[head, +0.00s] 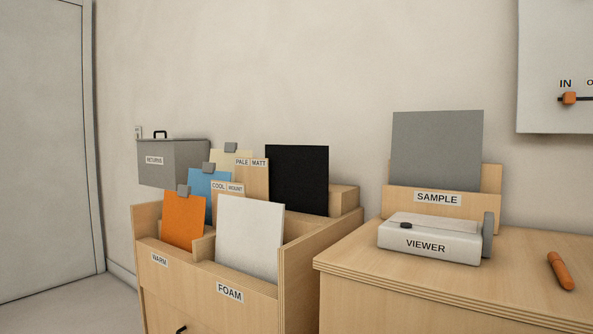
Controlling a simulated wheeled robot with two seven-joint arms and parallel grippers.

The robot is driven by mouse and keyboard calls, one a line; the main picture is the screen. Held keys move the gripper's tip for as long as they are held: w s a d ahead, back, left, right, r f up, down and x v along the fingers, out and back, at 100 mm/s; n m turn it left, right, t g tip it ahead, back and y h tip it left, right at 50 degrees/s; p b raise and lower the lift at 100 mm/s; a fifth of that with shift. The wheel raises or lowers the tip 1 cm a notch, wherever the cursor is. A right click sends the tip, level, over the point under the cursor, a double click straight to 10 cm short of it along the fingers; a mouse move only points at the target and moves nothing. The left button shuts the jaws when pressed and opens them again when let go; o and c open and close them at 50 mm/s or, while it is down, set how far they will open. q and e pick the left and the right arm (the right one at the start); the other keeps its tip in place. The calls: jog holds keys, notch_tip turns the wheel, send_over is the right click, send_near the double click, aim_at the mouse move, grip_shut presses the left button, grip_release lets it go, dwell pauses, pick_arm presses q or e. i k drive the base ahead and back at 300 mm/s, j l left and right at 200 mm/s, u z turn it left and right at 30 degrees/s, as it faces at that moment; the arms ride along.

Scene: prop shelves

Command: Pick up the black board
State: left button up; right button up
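The black board (298,180) stands upright at the back right of a wooden sorting rack (290,262). It is behind the white board (250,238) in the FOAM slot and just right of the PALE MATT divider (252,178). Its lower edge is hidden by the rack and the boards in front. Neither of my grippers shows in the head view.
Orange (184,220) and blue (211,190) boards with grey clips stand left in the rack. A grey RETURNS box (175,163) is behind. Right, a wooden counter holds a grey board (437,150) in the SAMPLE stand, a VIEWER (430,240) and an orange marker (560,271).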

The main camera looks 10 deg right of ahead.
aim_at(298, 174)
jog(key=i+j+z, duration=0.3)
jog(key=i+j, duration=0.2)
jog(key=i+j+z, duration=0.2)
jog(key=j, duration=0.25)
jog(key=i+j+z, duration=0.15)
jog(key=j, duration=0.25)
jog(key=i+j+z, duration=0.15)
jog(key=i+j, duration=0.15)
jog(key=i+j+z, duration=0.15)
jog(key=j, duration=0.35)
